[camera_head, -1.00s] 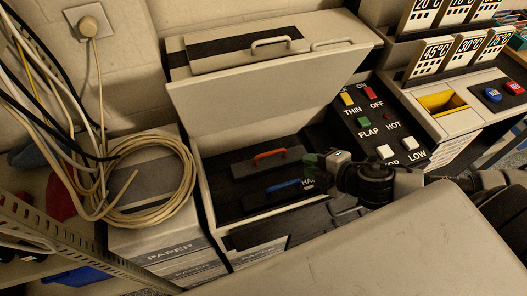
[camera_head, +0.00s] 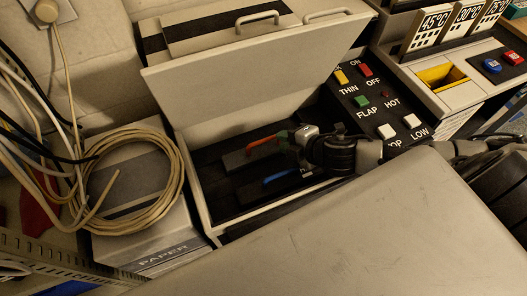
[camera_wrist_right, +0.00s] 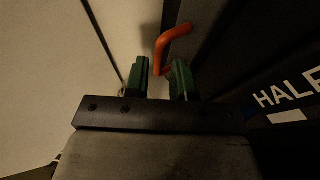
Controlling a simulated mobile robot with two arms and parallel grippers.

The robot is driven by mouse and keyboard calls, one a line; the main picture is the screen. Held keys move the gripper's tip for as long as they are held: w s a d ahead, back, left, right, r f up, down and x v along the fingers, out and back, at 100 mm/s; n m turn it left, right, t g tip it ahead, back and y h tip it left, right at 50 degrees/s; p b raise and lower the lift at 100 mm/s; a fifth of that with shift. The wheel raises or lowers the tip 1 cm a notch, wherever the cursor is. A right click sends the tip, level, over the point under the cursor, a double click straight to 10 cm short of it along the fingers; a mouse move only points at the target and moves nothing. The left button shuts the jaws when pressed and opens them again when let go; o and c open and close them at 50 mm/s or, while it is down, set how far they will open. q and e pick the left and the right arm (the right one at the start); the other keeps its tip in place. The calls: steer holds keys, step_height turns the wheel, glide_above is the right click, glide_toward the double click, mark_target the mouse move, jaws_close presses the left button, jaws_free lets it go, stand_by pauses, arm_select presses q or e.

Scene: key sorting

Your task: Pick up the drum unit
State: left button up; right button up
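The copier stands open, its lid (camera_head: 255,75) tilted up, with dark units in the bay. A dark block with an orange-red handle (camera_head: 262,145) lies toward the back, and one with a blue handle (camera_head: 279,178) lies in front. No label here tells me which is the drum unit. My right gripper (camera_head: 294,137) is at the right end of the orange handle. In the right wrist view, its green fingertips (camera_wrist_right: 161,80) are apart, with the handle's near end (camera_wrist_right: 166,68) between or just beyond them. Contact is unclear. My left gripper is not in view.
A control panel with coloured buttons (camera_head: 362,101) lies right of the bay. The bay's left wall (camera_head: 196,192) and raised lid bound the space. A coiled cable (camera_head: 172,190) rests on paper boxes (camera_head: 150,250) at left. A large pale surface (camera_head: 340,235) fills the front.

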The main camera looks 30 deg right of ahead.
mark_target(272, 139)
steer(key=x, duration=0.5)
steer(key=shift+w+a+f, duration=0.15)
steer(key=shift+a, duration=0.2)
jaws_close()
